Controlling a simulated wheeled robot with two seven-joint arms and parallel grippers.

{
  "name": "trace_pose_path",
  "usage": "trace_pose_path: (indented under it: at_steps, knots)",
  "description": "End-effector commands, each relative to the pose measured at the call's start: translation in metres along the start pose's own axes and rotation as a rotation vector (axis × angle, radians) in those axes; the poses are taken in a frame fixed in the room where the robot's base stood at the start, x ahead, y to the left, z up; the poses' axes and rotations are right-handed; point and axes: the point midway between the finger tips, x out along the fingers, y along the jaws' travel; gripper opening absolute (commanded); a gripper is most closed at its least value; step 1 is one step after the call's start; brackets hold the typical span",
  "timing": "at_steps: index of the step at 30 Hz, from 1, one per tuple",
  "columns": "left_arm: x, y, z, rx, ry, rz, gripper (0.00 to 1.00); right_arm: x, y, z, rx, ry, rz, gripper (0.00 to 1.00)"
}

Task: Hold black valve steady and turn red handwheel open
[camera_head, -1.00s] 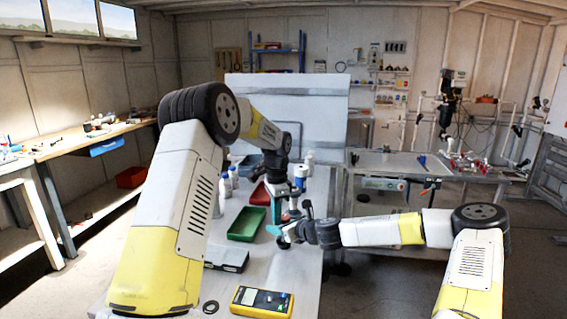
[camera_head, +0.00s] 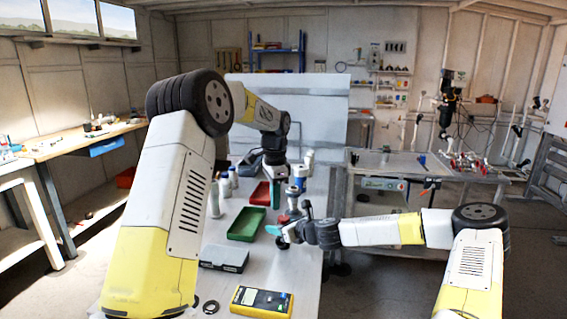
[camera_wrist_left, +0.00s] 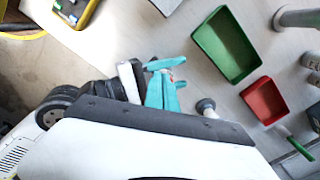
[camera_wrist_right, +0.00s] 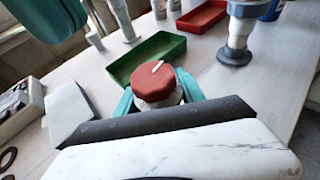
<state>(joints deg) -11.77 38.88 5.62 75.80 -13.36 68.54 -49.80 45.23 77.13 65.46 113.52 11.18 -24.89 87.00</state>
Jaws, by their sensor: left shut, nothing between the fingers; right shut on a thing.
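The red handwheel (camera_wrist_right: 155,82) sits between the teal fingers of my right gripper (camera_wrist_right: 158,98) in the right wrist view, with a white mark on its top. My right gripper (camera_head: 278,232) is shut on it low over the bench in the head view. My left gripper (camera_head: 275,192) is shut and empty, pointing down above and close to the right one. In the left wrist view the left fingers (camera_wrist_left: 163,93) show close beside the right gripper's teal finger (camera_wrist_left: 163,63). I cannot pick out a black valve body; the gripper hides what is under the handwheel.
A green tray (camera_head: 246,224) and a red tray (camera_head: 260,194) lie left of the grippers. A white and blue upright fitting (camera_wrist_right: 238,42) stands close to the right gripper. A grey case (camera_head: 223,258) and yellow meter (camera_head: 262,302) occupy the near bench.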

Motion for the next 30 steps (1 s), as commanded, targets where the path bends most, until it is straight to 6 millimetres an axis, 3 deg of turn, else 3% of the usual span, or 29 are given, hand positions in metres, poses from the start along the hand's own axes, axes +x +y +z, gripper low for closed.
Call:
trace_pose_path:
  at_steps: [9, 19, 30]
  knots:
    - [-0.001, -0.001, 0.001, 0.0, -0.002, 0.001, 0.0, 0.0, -0.001, 0.0, 0.0, -0.001, -0.002, 0.0]
    - [-0.009, -0.031, -0.003, 0.0, -0.003, 0.001, 0.0, 0.0, -0.001, 0.0, 0.0, -0.001, -0.002, 0.0]
    - [0.031, -0.031, -0.002, 0.0, -0.004, 0.003, 0.0, 0.0, -0.001, 0.0, 0.0, -0.001, -0.002, 0.0]
